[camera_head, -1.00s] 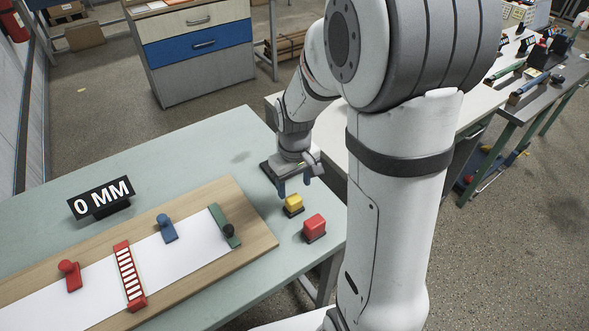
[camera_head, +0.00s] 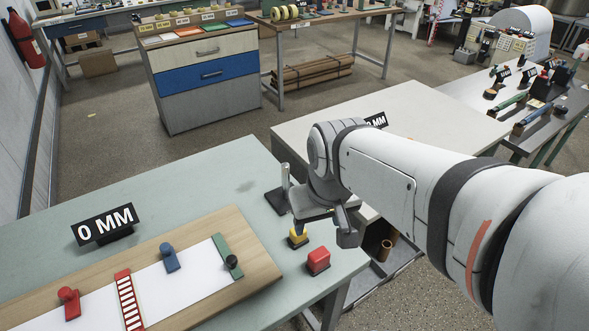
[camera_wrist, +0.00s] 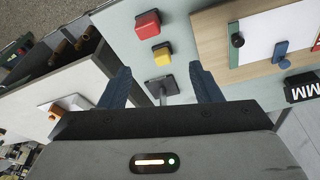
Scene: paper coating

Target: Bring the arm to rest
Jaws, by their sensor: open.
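My gripper (camera_head: 322,228) is open and empty above the right end of the pale green table (camera_head: 190,185). In the wrist view its two dark fingers (camera_wrist: 162,88) stand apart with nothing held between them. A yellow block (camera_head: 298,237) on a dark base sits just below the gripper, partly hidden by it. A red block (camera_head: 318,261) sits nearer the front edge. Both blocks also show beyond the fingers in the wrist view. A metal post on a dark base (camera_head: 284,178) stands just left of my wrist.
A wooden board (camera_head: 262,262) holds white paper with red, blue and green pieces. A "0 MM" sign (camera_head: 105,226) stands behind it. A pale second table (camera_head: 420,118) lies behind my arm. A drawer cabinet (camera_head: 206,100) stands at the back.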

